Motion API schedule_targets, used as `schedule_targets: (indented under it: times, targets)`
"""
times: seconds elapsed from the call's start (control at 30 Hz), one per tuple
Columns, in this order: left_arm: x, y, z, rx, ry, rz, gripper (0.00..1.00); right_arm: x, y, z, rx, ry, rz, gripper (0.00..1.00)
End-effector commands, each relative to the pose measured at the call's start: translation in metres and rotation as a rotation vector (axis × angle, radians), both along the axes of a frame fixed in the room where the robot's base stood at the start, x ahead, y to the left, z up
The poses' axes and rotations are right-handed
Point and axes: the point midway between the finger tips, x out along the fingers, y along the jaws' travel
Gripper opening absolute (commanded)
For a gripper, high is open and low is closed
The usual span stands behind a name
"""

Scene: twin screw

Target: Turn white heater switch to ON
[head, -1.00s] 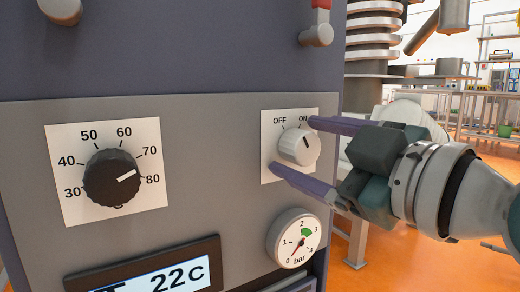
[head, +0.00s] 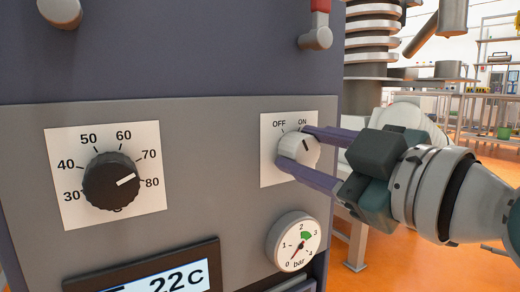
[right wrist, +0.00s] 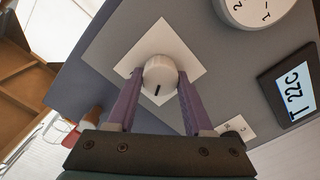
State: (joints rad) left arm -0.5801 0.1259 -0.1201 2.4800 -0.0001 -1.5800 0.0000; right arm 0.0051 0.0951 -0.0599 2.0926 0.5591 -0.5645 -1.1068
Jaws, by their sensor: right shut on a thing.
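The white heater switch (head: 298,150) is a round knob on a white square plate with OFF and ON printed above it, on the grey panel. A short dark mark shows on its face; in the head view it lies below the ON label, and I cannot tell exactly which label it points to. My right gripper (head: 297,148) reaches in from the right with its purple fingers shut on the knob, one on the upper side and one on the lower. In the right wrist view the knob (right wrist: 160,75) sits between both fingertips. My left gripper is not in view.
A black dial (head: 112,181) numbered 30 to 80 sits at the left of the panel. A bar gauge (head: 294,241) is just below the switch plate, and a display (head: 150,276) reading 22C is lower left. Shelving (head: 490,90) stands far behind at right.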

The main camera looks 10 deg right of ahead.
Motion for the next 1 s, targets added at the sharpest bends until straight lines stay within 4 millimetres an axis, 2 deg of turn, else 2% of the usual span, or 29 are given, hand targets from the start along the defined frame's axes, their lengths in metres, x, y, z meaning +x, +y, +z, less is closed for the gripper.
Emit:
schedule_targets:
  times: [0.37, 1.0]
  targets:
    - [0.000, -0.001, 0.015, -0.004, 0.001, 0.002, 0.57, 0.000, 0.000, 0.002, 0.096, 0.040, 0.001, 0.00]
    - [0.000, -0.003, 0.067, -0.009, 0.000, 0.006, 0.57, 0.001, -0.002, 0.003, 0.631, 0.234, -0.001, 0.00]
